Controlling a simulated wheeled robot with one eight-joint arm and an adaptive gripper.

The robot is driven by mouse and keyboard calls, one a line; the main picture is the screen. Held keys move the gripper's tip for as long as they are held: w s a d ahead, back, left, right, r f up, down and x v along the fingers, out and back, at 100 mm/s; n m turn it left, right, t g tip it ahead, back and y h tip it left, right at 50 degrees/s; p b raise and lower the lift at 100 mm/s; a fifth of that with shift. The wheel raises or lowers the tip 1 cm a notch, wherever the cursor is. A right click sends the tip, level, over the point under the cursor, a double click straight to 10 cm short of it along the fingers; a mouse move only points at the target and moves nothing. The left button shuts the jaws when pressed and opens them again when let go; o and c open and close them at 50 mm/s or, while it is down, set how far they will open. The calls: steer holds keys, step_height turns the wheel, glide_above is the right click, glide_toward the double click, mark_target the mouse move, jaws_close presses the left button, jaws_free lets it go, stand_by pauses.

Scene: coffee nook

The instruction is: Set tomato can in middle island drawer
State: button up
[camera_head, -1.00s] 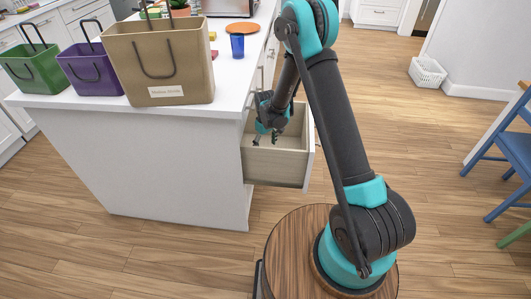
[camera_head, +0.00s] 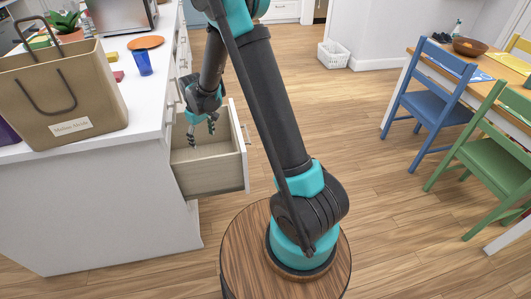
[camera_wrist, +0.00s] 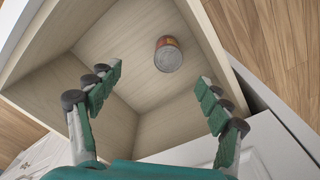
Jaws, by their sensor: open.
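The tomato can (camera_wrist: 168,55) lies inside the open island drawer (camera_wrist: 120,45), on its floor, its metal end and a strip of reddish label showing in the wrist view. The can is hidden in the head view. The drawer (camera_head: 244,160) is pulled out from the island's side in the head view. My gripper (camera_head: 201,138) is over the drawer opening in the head view. In the wrist view its two fingers (camera_wrist: 160,100) are spread wide and empty, with the can beyond the tips and apart from them.
A paper bag (camera_head: 75,95), blue cup (camera_head: 142,62) and orange round board (camera_head: 146,43) stand on the island counter (camera_head: 150,95). A white basket (camera_head: 333,55) is on the far floor. A blue chair (camera_head: 430,95) and green chair (camera_head: 490,140) stand right; floor between is clear.

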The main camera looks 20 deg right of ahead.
steer(key=s+d+r+m+t, duration=0.2)
steer(key=s+d+r+m, duration=0.2)
steer(key=s+d+r, duration=0.75)
steer(key=s+d+f+m+t, duration=0.1)
steer(key=s+d+m, duration=0.3)
steer(key=s+d, duration=0.6)
steer(key=s+f, duration=0.1)
steer(key=s, duration=0.3)
steer(key=shift+s+t, duration=0.15)
steer(key=shift+t, duration=0.15)
